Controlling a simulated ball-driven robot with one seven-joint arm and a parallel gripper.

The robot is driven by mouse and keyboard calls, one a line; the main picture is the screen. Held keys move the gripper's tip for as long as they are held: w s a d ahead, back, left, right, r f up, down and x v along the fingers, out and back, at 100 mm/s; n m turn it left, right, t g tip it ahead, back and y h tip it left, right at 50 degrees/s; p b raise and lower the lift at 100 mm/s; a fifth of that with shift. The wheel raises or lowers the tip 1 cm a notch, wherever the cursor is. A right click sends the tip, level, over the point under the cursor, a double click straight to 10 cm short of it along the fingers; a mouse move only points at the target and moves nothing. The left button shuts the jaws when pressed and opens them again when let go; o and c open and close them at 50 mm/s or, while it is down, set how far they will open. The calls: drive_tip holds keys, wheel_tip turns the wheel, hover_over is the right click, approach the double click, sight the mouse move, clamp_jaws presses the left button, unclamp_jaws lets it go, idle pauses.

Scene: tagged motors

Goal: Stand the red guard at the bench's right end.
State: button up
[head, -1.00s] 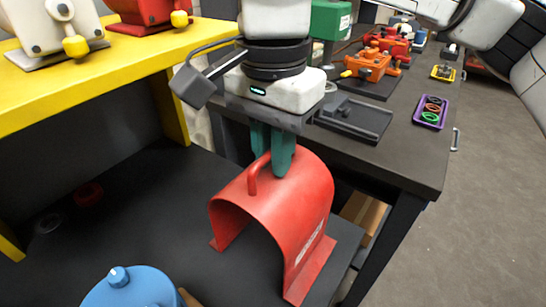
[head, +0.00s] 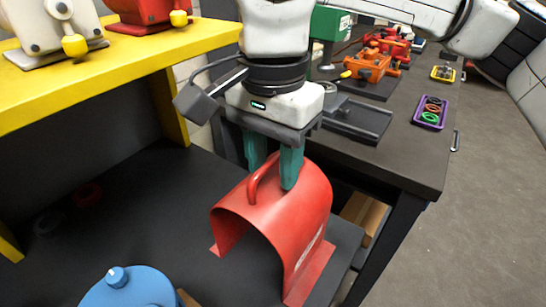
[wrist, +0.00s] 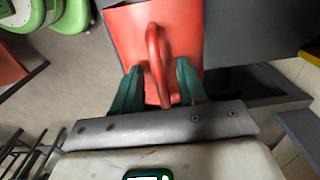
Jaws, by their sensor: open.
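The red guard (head: 290,222) is an arched cover with a loop handle on top and flat feet. It stands upright on the dark surface (head: 190,225) at its right end in the head view. My gripper (head: 275,170) is above the guard, pointing down, with its green fingers apart. In the wrist view the guard (wrist: 128,38) lies ahead, and its handle (wrist: 156,65) shows between the open fingers (wrist: 156,85). The fingertips are on either side of the handle. I cannot tell whether they touch it.
A yellow shelf (head: 110,60) stands at the left with grey and red motors on it. A blue round object (head: 128,288) is at the front. A dark bench (head: 400,150) behind holds orange parts (head: 370,65) and a purple tray (head: 430,112). Open floor lies right.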

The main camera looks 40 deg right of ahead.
wheel_tip(320, 180, up, 12)
drive_tip(key=p, duration=0.1)
idle(0.5)
drive_tip(key=shift+r, duration=0.1)
